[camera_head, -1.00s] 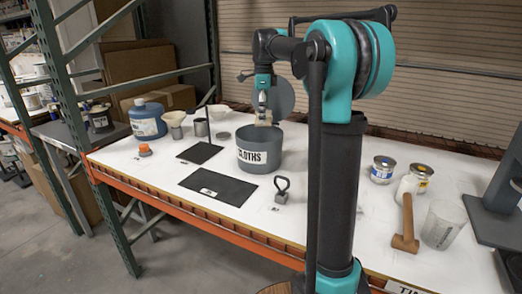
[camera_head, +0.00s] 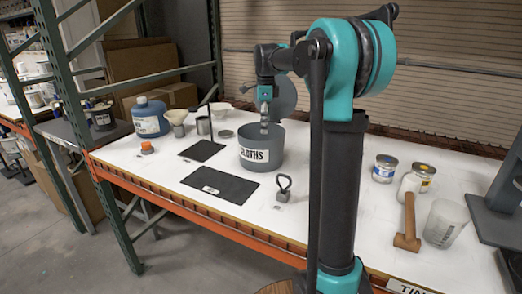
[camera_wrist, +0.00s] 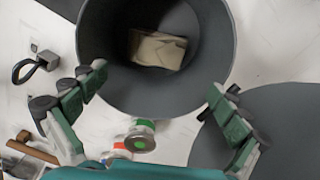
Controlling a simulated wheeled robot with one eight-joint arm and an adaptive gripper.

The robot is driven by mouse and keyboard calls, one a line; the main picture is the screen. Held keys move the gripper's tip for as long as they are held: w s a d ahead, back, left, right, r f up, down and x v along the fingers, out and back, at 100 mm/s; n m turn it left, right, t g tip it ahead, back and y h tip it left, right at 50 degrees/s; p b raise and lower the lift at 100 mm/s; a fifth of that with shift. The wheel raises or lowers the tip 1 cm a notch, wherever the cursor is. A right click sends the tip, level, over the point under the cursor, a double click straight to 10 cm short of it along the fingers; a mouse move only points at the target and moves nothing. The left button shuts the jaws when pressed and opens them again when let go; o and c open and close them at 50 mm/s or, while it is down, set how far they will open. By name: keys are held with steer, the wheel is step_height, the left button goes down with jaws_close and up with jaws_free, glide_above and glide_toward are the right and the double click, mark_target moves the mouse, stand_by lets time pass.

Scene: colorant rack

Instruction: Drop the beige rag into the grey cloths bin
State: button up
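In the wrist view I look down into the bin (camera_wrist: 95,60). The beige rag (camera_wrist: 158,50) lies inside it on the bottom. In the head view the rag is hidden by the bin wall. My gripper (camera_head: 264,128) is above the bin opening. In the wrist view my gripper (camera_wrist: 155,95) has its two fingers spread wide apart with nothing between them, so it is open and empty.
Dark mats (camera_head: 219,187) lie left of the bin. A weight with a ring handle (camera_head: 283,190) stands in front of it. Two cans (camera_head: 384,168), a mallet (camera_head: 408,225) and a clear beaker (camera_head: 445,222) stand to the right. A blue jug (camera_head: 148,118) and funnels are at the back left.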

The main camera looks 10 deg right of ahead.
step_height(320, 180, up, 12)
stand_by(0.8)
